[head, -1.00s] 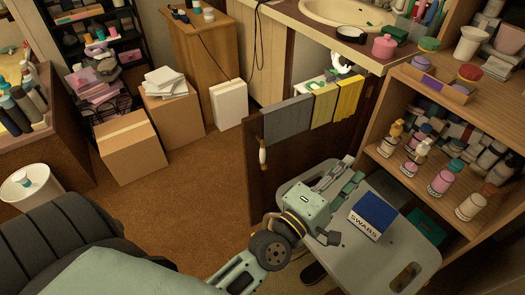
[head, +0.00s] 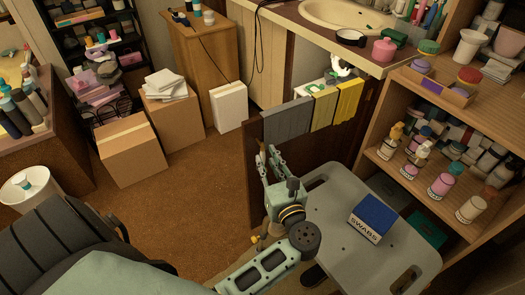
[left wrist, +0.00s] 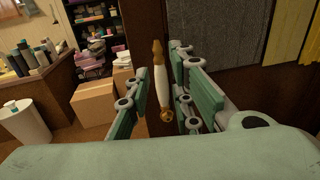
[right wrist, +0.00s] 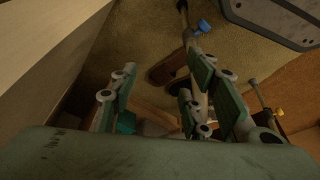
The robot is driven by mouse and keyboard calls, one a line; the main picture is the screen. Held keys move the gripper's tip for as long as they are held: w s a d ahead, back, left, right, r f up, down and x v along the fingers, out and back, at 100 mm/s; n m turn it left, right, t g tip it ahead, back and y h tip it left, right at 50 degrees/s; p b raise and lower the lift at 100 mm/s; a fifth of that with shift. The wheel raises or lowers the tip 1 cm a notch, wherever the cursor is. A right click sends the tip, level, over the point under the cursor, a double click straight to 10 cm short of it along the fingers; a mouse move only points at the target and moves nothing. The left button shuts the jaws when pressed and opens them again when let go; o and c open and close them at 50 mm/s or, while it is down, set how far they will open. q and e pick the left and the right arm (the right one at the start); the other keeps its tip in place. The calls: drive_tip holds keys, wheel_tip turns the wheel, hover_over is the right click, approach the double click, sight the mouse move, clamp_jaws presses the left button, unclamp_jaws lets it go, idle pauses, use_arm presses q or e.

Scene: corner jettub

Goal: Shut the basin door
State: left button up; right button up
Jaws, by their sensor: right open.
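The basin door (head: 338,145) is a dark brown panel standing swung open below the basin counter, with grey and yellow towels (head: 322,110) over its top. Its white and brass handle (left wrist: 161,84) is upright near the door's free edge. My left gripper (head: 270,156) is at that edge. In the left wrist view, my left gripper (left wrist: 158,90) is open, with the handle showing between its fingers; I cannot tell whether they touch it. My right gripper (right wrist: 158,100) shows only in the right wrist view, open and empty, pointing down towards the floor.
A grey stool-like tray (head: 345,225) with a blue swabs box (head: 373,217) stands right of my left arm. Shelves of bottles (head: 440,180) are at the right. Cardboard boxes (head: 131,150) and a white box (head: 229,106) stand at the back left. Brown carpet (head: 195,195) is clear left of the door.

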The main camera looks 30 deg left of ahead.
sight(264, 154)
use_arm(q)
drive_tip(key=shift+x, duration=2.2)
drive_tip(key=shift+c, duration=0.5)
clamp_jaws()
